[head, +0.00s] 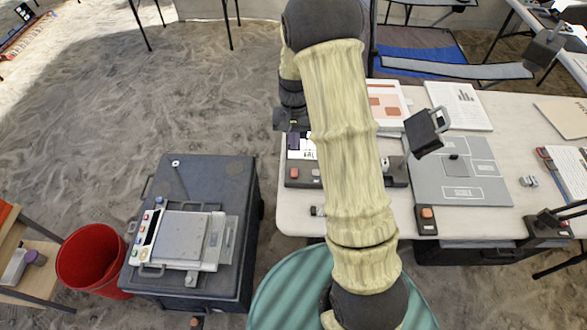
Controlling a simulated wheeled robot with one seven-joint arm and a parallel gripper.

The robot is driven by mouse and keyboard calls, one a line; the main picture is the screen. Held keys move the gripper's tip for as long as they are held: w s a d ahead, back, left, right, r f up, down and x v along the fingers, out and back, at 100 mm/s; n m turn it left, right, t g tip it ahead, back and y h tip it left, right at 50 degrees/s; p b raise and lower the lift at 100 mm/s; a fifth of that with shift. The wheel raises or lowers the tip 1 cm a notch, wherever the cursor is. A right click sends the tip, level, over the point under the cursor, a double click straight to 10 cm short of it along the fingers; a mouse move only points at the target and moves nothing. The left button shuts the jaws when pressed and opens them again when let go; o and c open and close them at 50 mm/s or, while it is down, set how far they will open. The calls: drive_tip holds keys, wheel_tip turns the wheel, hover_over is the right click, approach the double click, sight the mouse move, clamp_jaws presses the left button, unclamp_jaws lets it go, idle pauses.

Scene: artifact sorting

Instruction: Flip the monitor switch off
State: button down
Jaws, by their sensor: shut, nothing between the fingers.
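No part in view is clearly marked as the monitor switch. A grey box (303,174) with reddish buttons lies at the table's left edge, partly hidden by my arm. A small dark panel and a white printed label show just behind it. Another small dark box (427,224) with an orange button sits at the table's front edge. My gripper (293,126) is at the end of the dark wrist, above the table's back left corner near the grey box. It is shut and empty; its fingertips are small and hard to make out. I cannot tell whether it touches anything.
The white table (480,222) holds a grey laptop-like slab (430,190), papers (460,105) and a tilted dark lamp-like head (423,133). A dark case (240,190) carrying a white device (190,240) stands left, beside a red bucket (92,262). Sand between is open.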

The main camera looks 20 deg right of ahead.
sight(293, 177)
drive_tip(key=f, duration=0.3)
drive_tip(key=s+f+p, duration=0.1)
drive_tip(key=f, duration=0.7)
drive_tip(key=shift+s+a, duration=0.25)
drive_tip(key=shift+s, duration=0.05)
